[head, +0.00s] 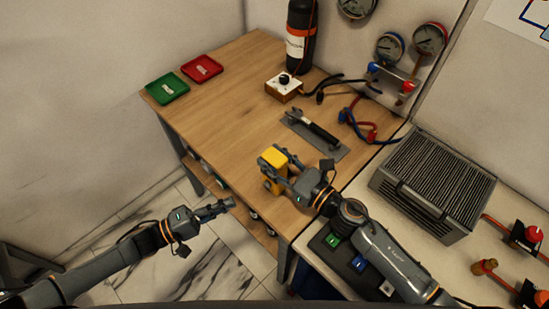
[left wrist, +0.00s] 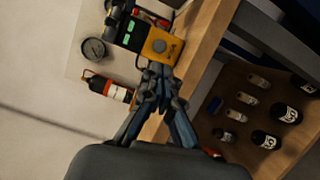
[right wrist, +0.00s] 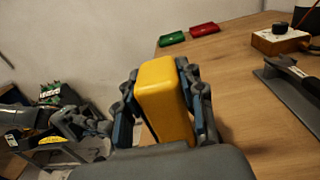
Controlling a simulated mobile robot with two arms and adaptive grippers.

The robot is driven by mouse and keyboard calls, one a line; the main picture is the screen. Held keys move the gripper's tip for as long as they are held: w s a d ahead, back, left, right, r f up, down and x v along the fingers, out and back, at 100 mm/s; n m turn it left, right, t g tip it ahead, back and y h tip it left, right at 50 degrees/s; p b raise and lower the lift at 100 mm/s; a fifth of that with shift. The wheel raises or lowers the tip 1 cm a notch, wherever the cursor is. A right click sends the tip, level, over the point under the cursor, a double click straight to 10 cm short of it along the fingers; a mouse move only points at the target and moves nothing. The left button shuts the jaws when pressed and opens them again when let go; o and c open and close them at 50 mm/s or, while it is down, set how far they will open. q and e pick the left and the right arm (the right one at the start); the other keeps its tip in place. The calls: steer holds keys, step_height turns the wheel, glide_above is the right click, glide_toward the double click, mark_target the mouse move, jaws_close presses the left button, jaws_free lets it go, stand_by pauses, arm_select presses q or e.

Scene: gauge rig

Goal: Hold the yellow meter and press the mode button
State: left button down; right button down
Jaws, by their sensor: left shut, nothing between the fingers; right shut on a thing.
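The yellow meter (head: 273,157) is held near the front edge of the wooden table. My right gripper (head: 279,172) is shut on it, with a finger on each side; the right wrist view shows its plain yellow back (right wrist: 160,95). My left gripper (head: 228,204) is shut and empty, off the table edge, pointing toward the meter. In the left wrist view its fingertips (left wrist: 157,72) appear just below the meter's face, apparently apart from it.
A grey plate with a black-handled tool (head: 315,133) lies behind the meter. A white-topped box with a knob (head: 284,86), a green tray (head: 167,89) and a red tray (head: 202,69) stand farther back. A ribbed grey case (head: 432,182) is at right. The table's left middle is clear.

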mark_target(268, 185)
stand_by(0.3)
arm_select(q)
steer(key=d+r+n+t+y, duration=0.45)
steer(key=n+t+y, duration=0.35)
steer(key=n+t, duration=0.45)
steer(key=s+a+f+n+g+y, duration=0.2)
steer(key=s+f+n+g+y, duration=0.1)
steer(key=n+y, duration=0.6)
steer(key=shift+s+f+n+g, duration=0.4)
steer(key=shift+s+n+g, duration=0.05)
steer(key=shift+s+g, duration=0.35)
steer(key=shift+w+d, duration=3)
steer(key=shift+w, duration=0.25)
steer(key=shift+w+d, duration=0.1)
steer(key=shift+w+d, duration=0.2)
